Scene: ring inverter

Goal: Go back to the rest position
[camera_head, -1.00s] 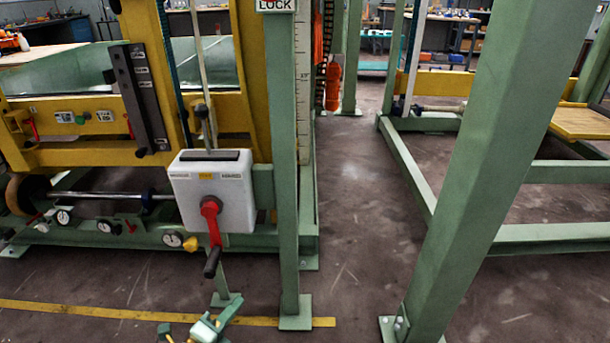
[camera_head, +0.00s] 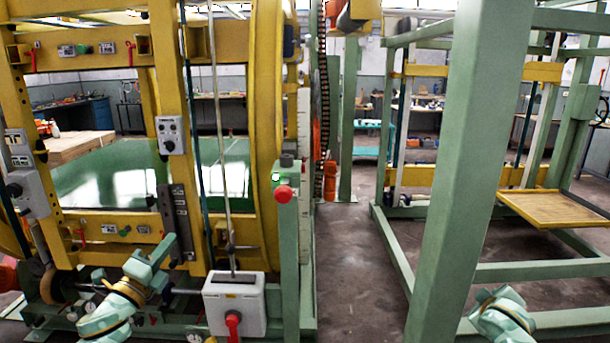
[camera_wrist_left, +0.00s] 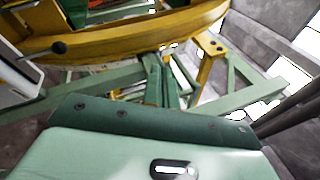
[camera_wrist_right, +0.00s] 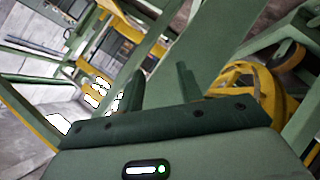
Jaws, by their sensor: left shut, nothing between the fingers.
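My left gripper (camera_head: 165,248) is raised in front of the yellow ring frame, at the lower left of the head view. Its fingers show close together in the left wrist view (camera_wrist_left: 161,78), shut and empty. My right arm (camera_head: 500,314) shows at the lower right edge of the head view, beside a thick green post. In the right wrist view the two dark fingers of my right gripper (camera_wrist_right: 160,84) stand apart with nothing seen between them.
A white box (camera_head: 235,303) with a red handle is right of my left gripper. A green post (camera_head: 468,150) stands close in front, left of my right arm. Open floor (camera_head: 350,245) lies between the frames.

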